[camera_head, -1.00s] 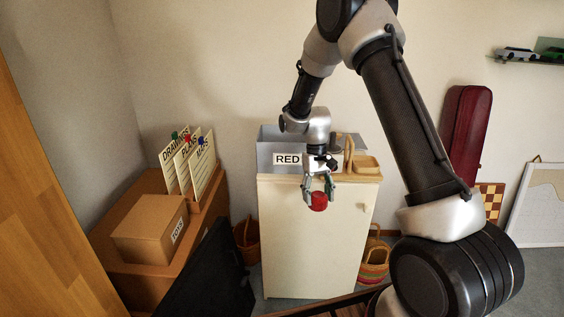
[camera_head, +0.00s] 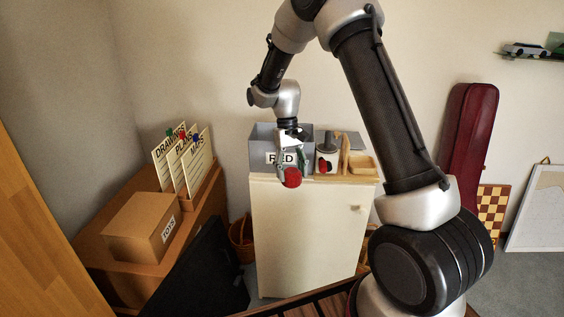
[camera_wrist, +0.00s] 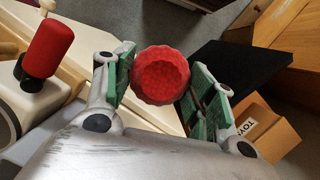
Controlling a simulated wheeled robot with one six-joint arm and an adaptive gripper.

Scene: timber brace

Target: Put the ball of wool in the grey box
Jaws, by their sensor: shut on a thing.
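The red ball of wool (camera_head: 292,177) is held between the fingers of my gripper (camera_head: 284,170). It also shows in the wrist view (camera_wrist: 160,75), gripped between the two green finger pads. The grey box (camera_head: 262,137) stands on top of the cream cabinet, with a label reading RED on its front. My gripper and the ball are in front of the box and partly cover that label. The ball is at about the level of the cabinet top's front edge. The inside floor of the box is hidden.
The cream cabinet (camera_head: 302,235) carries a wooden tray (camera_head: 361,165) and a cream object with a red part (camera_head: 325,165) right of the box. A cardboard box (camera_head: 143,228) and labelled cards (camera_head: 184,158) are at the left. A basket (camera_head: 240,240) is on the floor.

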